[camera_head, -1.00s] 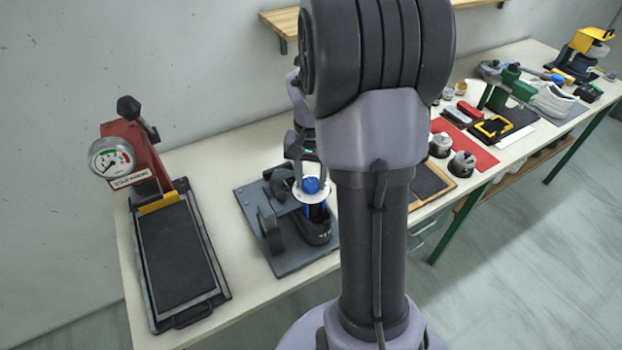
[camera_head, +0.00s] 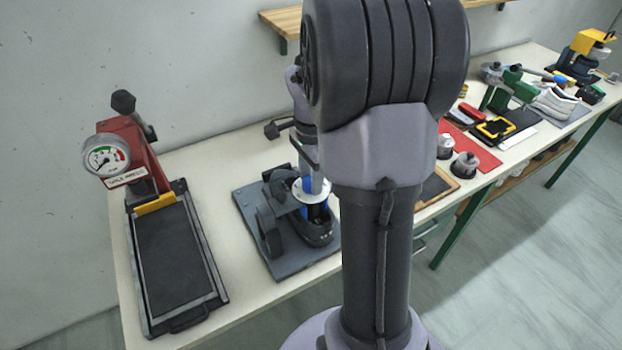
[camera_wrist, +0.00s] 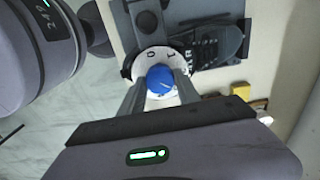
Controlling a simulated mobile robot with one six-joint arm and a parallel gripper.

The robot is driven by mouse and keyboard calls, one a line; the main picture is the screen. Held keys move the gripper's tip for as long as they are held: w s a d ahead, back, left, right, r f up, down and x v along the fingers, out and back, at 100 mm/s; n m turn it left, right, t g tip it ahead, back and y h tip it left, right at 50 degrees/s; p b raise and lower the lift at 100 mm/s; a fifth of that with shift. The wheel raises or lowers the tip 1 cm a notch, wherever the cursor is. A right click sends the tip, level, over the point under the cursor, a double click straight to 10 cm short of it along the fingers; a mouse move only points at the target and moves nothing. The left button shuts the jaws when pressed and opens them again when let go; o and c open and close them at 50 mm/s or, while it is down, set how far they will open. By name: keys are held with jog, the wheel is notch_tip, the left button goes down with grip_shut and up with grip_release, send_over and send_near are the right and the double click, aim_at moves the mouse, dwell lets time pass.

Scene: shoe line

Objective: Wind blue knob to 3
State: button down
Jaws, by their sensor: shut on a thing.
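The blue knob (camera_wrist: 160,80) stands at the middle of a white dial disc (camera_wrist: 150,55) in the wrist view. The disc bears dark marks, too small and turned to read for certain. My gripper (camera_wrist: 161,88) is shut on the knob, one finger on each side. A thin pointer line shows on the knob's top; which mark it faces I cannot tell. In the head view, my gripper (camera_head: 312,184) is over the white disc (camera_head: 311,192) on the dark grey fixture (camera_head: 272,245), and its fingers mostly hide the knob.
A red press with a gauge (camera_head: 107,157) and dark plate (camera_head: 175,260) stands left. On the right lie a red mat (camera_head: 483,157), a wooden-framed tray (camera_head: 437,187), two grey round pieces, a yellow-framed item (camera_head: 494,128) and a green tool (camera_head: 510,85). Bare table lies behind the fixture.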

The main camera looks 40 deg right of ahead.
jog(key=shift+m, duration=0.8)
jog(key=c, duration=0.9)
grip_release()
jog(key=shift+o, duration=0.2)
notch_tip(320, 180, up, 17)
jog(key=p, duration=0.5)
jog(key=shift+r, duration=0.2)
